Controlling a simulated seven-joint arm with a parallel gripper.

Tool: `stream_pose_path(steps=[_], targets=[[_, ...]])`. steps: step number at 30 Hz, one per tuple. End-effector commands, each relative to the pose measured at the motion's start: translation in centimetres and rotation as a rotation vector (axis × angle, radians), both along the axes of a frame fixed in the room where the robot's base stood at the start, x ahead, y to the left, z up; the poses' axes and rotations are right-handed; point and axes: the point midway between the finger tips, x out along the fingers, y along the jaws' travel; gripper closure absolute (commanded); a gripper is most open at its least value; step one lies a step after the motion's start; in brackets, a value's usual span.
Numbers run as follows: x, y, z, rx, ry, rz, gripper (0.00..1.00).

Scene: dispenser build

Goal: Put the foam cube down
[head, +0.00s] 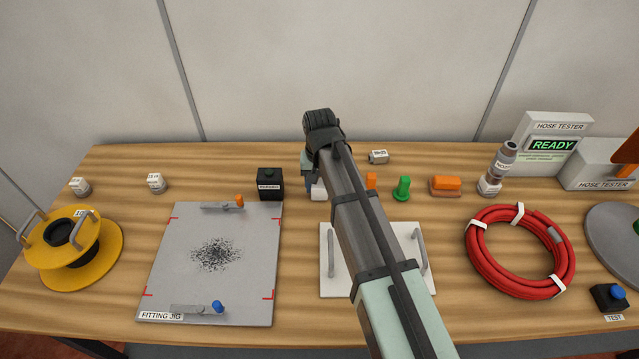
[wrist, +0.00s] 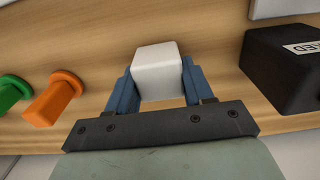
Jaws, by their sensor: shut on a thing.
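The foam cube (wrist: 158,72) is a white block held between the two blue fingers of my gripper (wrist: 157,88) in the wrist view. My gripper is shut on it, one finger on each side. In the head view a small part of the white cube (head: 318,192) shows beside my arm, just right of the black box. Most of my gripper is hidden behind my arm there. I cannot tell whether the cube touches the wooden table (head: 450,321).
A black box (head: 270,185) stands close left of the cube. An orange plug (head: 371,181) and a green plug (head: 402,189) stand to the right. The fitting jig plate (head: 180,260), a white handled plate (head: 330,292) and a red hose coil (head: 480,255) lie nearer the front.

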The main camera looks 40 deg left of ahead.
Motion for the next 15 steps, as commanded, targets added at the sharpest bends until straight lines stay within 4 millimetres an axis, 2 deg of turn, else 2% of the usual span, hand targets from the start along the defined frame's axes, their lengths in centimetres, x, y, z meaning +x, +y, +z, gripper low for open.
stream_pose_path(steps=[7, 8, 15], targets=[[0.0, 0.0, -0.33, -0.001, 0.001, 0.0, 0.76], [0.0, 0.0, -0.28, 0.0, 0.0, 0.0, 0.46], [0.0, 0.0, -0.26, 0.0, 0.0, 0.0, 0.23]])
